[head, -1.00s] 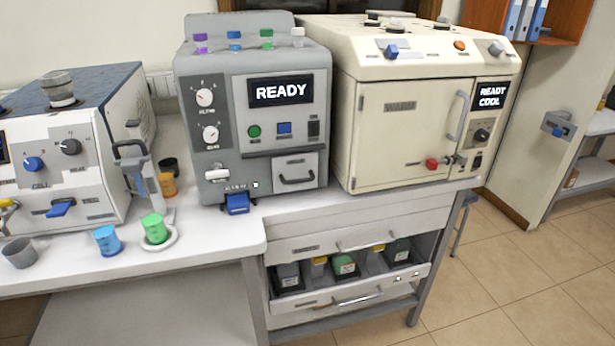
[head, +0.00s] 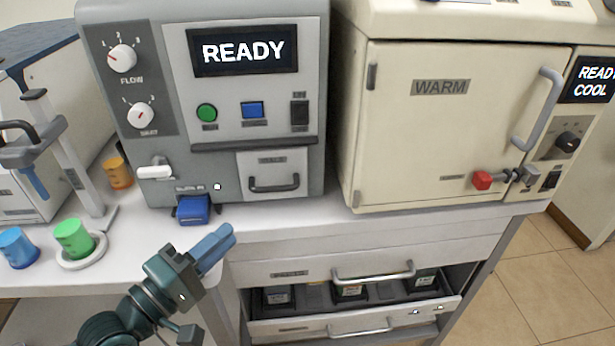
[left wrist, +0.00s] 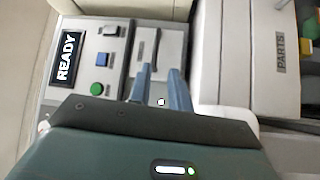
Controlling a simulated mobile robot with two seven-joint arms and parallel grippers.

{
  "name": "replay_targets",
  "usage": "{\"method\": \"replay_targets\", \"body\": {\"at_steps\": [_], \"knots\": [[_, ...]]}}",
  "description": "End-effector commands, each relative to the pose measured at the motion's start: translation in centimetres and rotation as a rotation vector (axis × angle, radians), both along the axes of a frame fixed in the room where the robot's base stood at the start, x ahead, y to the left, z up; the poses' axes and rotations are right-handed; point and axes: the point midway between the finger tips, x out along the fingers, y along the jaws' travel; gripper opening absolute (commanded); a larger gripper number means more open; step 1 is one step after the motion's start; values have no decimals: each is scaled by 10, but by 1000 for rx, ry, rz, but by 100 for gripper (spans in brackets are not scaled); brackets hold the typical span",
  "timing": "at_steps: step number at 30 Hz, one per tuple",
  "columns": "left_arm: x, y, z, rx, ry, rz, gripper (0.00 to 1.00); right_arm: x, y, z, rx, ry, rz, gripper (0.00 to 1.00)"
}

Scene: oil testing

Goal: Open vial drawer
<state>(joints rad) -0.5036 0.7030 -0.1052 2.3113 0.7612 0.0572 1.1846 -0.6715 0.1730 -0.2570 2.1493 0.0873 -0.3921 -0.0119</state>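The small drawer (head: 272,169) in the lower right of the grey machine's front is shut. It has a dark bar handle (head: 274,188) and a label too small to read. The drawer also shows in the left wrist view (left wrist: 145,48), beyond my fingertips. My left gripper (head: 226,233) is in front of and below the grey machine, to the lower left of the drawer and apart from it. In the left wrist view its two blue fingers (left wrist: 160,70) are apart with nothing between them. My right gripper is in neither view.
The grey machine (head: 160,85) has a READY screen and a blue latch-like part (head: 192,209) at its base. A cream oven (head: 440,125) stands to its right. Below the bench, a lower drawer (head: 290,328) stands open with several bottles. Blue (head: 17,248) and green (head: 74,238) cups stand left.

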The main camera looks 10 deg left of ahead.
Motion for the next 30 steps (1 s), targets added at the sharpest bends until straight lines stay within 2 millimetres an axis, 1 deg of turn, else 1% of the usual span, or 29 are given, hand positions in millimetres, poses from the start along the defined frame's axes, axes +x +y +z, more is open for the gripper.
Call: {"method": "replay_targets", "body": {"at_steps": [5,8,11,24,27,30], "knots": [[2,-1,6,-40,2,-11,20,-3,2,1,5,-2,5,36],[8,-4,8,-42,0,-9,20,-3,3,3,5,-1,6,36],[19,-10,10,-42,-2,-10,20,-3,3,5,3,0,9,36],[89,-50,19,-40,0,-10,20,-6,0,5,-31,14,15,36],[101,-57,20,-38,2,-11,20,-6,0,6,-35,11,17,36],[109,-61,21,-37,2,-10,20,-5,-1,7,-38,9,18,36]]}}
